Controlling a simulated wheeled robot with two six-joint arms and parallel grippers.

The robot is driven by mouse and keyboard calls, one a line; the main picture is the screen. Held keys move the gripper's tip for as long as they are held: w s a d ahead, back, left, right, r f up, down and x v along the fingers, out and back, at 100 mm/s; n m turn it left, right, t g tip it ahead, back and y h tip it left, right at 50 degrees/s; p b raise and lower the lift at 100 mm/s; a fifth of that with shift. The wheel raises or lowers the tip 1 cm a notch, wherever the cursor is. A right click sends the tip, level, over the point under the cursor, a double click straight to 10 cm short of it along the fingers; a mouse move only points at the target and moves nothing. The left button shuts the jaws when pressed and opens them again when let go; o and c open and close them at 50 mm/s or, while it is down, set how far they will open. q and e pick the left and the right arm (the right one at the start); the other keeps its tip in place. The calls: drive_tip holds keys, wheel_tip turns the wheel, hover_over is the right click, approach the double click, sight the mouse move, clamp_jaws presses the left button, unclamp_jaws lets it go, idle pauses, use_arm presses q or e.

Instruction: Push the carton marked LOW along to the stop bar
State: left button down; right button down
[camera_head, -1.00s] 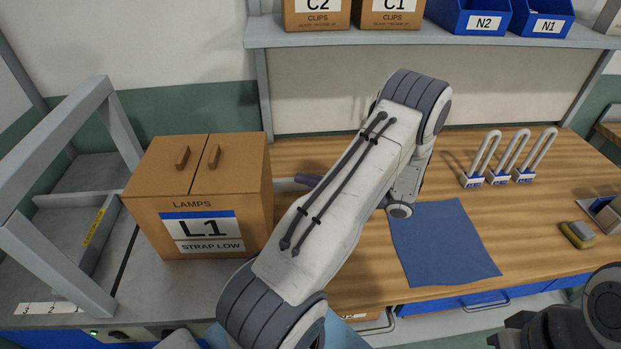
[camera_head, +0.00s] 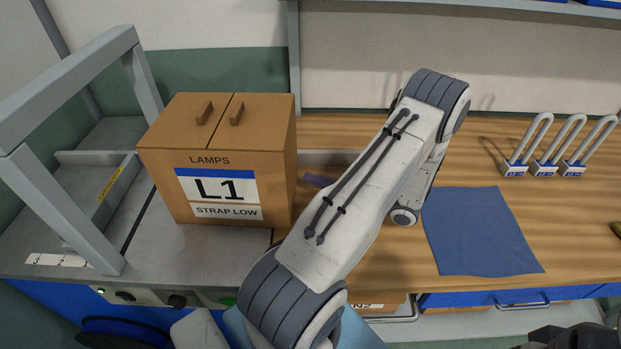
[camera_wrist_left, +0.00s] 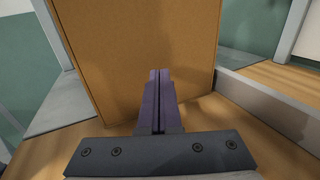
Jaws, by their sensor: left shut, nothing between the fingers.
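The brown carton (camera_head: 165,200) has an L1 label reading STRAP LOW and stands upright on the grey bench top, left of my left arm. My left gripper (camera_head: 312,180) is shut and empty, its purple fingers low at the carton's right side. In the left wrist view the closed fingers (camera_wrist_left: 158,78) point at the carton's plain side (camera_wrist_left: 135,40); I cannot tell whether they touch it. A low grey bar with a yellow label (camera_head: 110,188) lies left of the carton, apart from it; I cannot read the label.
A grey frame (camera_head: 75,210) arches over the bench at left. A low grey rail (camera_head: 330,157) runs behind my gripper. A blue cloth (camera_head: 480,235) and several looped padlock-like items (camera_head: 545,150) lie on the wooden top to the right.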

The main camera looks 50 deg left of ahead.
use_arm(q)
drive_tip(key=shift+s+a, duration=0.1)
drive_tip(key=shift+s+a+p, duration=0.25)
drive_tip(key=shift+s+a, duration=2)
drive_tip(key=shift+s, duration=0.4)
drive_tip(key=shift+s+a+p, duration=0.2)
drive_tip(key=shift+s+a, duration=2.1)
drive_tip(key=shift+s, duration=0.4)
drive_tip(key=shift+s+a+p, duration=0.25)
drive_tip(key=shift+s+a, duration=2)
drive_tip(key=shift+s, duration=0.4)
drive_tip(key=shift+w+d, duration=0.95)
drive_tip(key=shift+w, duration=0.3)
drive_tip(key=shift+w+d, duration=0.95)
drive_tip(key=shift+w, duration=0.25)
